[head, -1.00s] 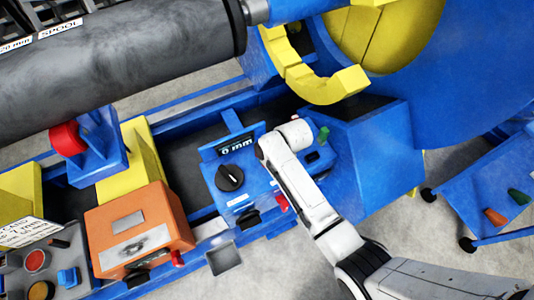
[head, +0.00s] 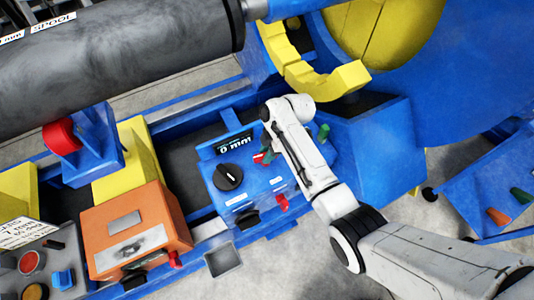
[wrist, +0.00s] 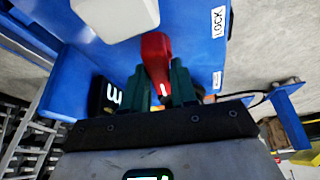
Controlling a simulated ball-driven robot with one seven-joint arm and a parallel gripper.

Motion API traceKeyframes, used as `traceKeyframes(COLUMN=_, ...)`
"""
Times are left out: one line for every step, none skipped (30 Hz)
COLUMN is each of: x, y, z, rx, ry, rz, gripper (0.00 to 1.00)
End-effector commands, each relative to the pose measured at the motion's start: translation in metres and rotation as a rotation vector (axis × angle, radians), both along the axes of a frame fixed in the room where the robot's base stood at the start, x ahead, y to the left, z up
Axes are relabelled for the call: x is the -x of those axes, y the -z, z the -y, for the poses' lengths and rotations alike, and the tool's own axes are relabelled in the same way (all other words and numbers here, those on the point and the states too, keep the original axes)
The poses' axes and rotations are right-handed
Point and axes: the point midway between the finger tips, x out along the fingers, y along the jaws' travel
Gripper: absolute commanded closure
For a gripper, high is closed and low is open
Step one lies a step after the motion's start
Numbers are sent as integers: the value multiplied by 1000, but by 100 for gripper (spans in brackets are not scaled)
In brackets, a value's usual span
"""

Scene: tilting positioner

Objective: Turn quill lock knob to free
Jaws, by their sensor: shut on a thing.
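The red quill lock knob (wrist: 156,62), with a short white line at its near end, stands on the blue housing in the wrist view. The green fingertips of my gripper (wrist: 159,90) are on both sides of its near end, shut on it. A white label reading LOCK (wrist: 218,22) is to the upper right of the knob. A second, smaller label (wrist: 217,80) below it is not readable. In the head view, my gripper (head: 266,150) is partly hidden by my arm, with a bit of red knob (head: 261,158) showing beside it.
A blue box with a black dial (head: 228,177) and a display (head: 235,144) is left of my wrist. A green knob (head: 323,132) is close on its right. A yellow curved arm (head: 315,75) and grey spool (head: 120,55) are beyond. An orange box (head: 135,230) is at left.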

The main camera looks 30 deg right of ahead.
Motion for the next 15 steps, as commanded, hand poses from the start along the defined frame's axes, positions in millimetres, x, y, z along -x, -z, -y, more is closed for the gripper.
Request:
traceKeyframes(x=-1, y=2, z=1, rx=0, ry=-29, rz=1, gripper=100)
traceKeyframes(x=-1, y=2, z=1, rx=0, ry=-48, rz=0, gripper=100)
traceKeyframes(x=-1, y=2, z=1, rx=1, ry=-71, rz=1, gripper=100)
traceKeyframes(x=-1, y=2, z=1, rx=1, ry=-86, rz=1, gripper=100)
traceKeyframes(x=-1, y=2, z=1, rx=1, ry=-100, rz=1, gripper=100)
traceKeyframes(x=-1, y=2, z=1, rx=1, ry=-118, rz=0, gripper=100)
traceKeyframes(x=-1, y=2, z=1, rx=1, ry=-130, rz=0, gripper=100)
traceKeyframes(x=-1, y=2, z=1, rx=1, ry=-142, rz=-1, gripper=100)
traceKeyframes(x=-1, y=2, z=1, rx=1, ry=-154, rz=0, gripper=100)
traceKeyframes(x=-1, y=2, z=1, rx=1, ry=-162, rz=0, gripper=100)
traceKeyframes(x=-1, y=2, z=1, rx=1, ry=-171, rz=0, gripper=100)
traceKeyframes(x=-1, y=2, z=1, rx=1, ry=-179, rz=1, gripper=100)
traceKeyframes(x=-1, y=2, z=0, rx=1, ry=-185, rz=1, gripper=100)
traceKeyframes(x=-1, y=1, z=1, rx=1, ry=-189, rz=0, gripper=100)
traceKeyframes(x=-1, y=1, z=0, rx=1, ry=-194, rz=0, gripper=100)
